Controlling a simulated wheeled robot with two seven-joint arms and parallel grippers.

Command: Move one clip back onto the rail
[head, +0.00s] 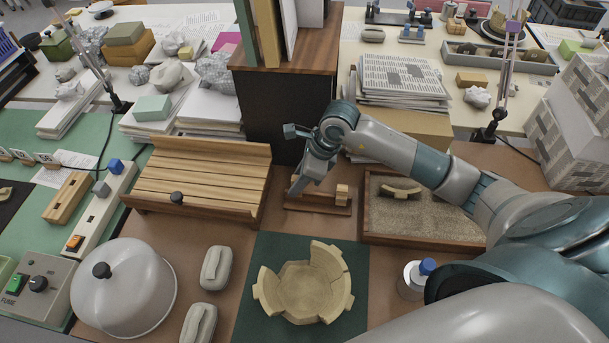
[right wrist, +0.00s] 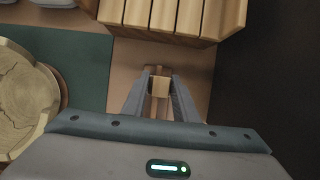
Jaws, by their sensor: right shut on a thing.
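The rail (head: 320,204) is a small dark wooden strip on the brown table, between the slatted wooden rack and the sand tray. One pale wooden clip (head: 342,194) stands at its right end. My right gripper (head: 296,189) is over the rail's left end, pointing down. In the right wrist view its fingers (right wrist: 158,92) are closed on a pale wooden clip (right wrist: 160,86), with a brown strip of the rail (right wrist: 156,70) showing just beyond it. In the head view the fingers hide this held clip. I cannot tell whether it touches the rail. My left gripper is not in view.
The slatted rack (head: 205,178) stands close left of the gripper. A dark-sided cabinet (head: 285,110) rises behind. The sand tray (head: 420,240) holds a curved sherd (head: 400,191). A partly assembled bowl (head: 305,290) rests on a green mat (head: 262,325) in front. A blue-capped bottle (head: 415,280) stands right.

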